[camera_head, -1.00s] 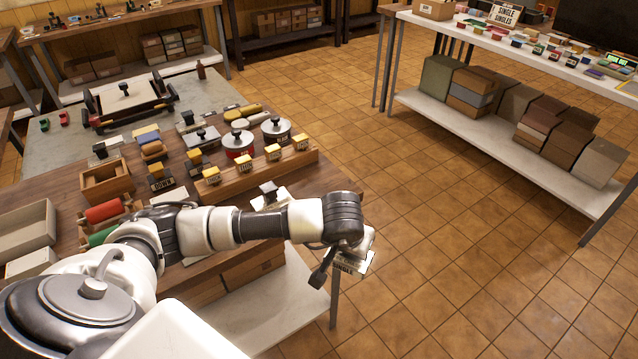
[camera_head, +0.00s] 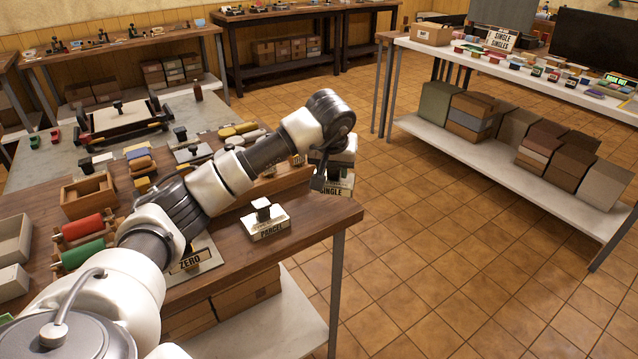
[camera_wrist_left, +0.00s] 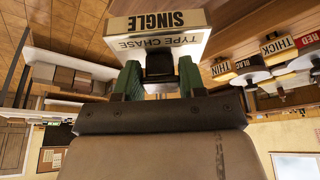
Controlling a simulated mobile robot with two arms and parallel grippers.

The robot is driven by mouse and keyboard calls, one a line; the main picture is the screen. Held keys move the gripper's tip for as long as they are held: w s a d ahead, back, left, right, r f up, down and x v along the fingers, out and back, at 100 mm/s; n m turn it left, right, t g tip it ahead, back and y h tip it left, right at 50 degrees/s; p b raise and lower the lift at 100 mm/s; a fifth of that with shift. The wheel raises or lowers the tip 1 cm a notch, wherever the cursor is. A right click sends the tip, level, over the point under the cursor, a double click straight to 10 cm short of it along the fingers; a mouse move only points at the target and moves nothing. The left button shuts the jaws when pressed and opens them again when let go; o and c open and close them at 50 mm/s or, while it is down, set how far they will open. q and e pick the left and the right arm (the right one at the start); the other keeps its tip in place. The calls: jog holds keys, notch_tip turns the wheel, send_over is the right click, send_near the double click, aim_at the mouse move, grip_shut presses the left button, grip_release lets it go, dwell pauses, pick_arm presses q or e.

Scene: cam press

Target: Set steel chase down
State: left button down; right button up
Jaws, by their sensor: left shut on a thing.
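The steel chase (camera_head: 338,183), a pale block lettered "SINGLE", hangs from my left gripper (camera_head: 330,160) just off the right edge of the wooden table in the head view. In the left wrist view the chase (camera_wrist_left: 158,33) shows "SINGLE" and "TYPE CHASE" on its faces. There my left gripper (camera_wrist_left: 160,72), with green fingers, is shut on the chase's dark handle. My arm hides part of the table behind it. My right gripper is not in view.
Red (camera_head: 82,227) and green (camera_head: 83,253) rollers lie at the left. A white-topped table (camera_head: 500,70) stands right, across open tiled floor.

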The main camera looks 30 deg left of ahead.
pick_arm(q)
jog(key=a, duration=0.1)
jog(key=a+f, duration=0.2)
jog(key=a, duration=0.1)
jog(key=shift+w+f, duration=0.2)
jog(key=shift+w, duration=0.15)
jog(key=shift+f+p, duration=0.5)
jog(key=shift+f, duration=1.5)
jog(key=c, duration=0.6)
grip_release()
jog(key=shift+s+f, duration=0.1)
jog(key=shift+c, duration=0.2)
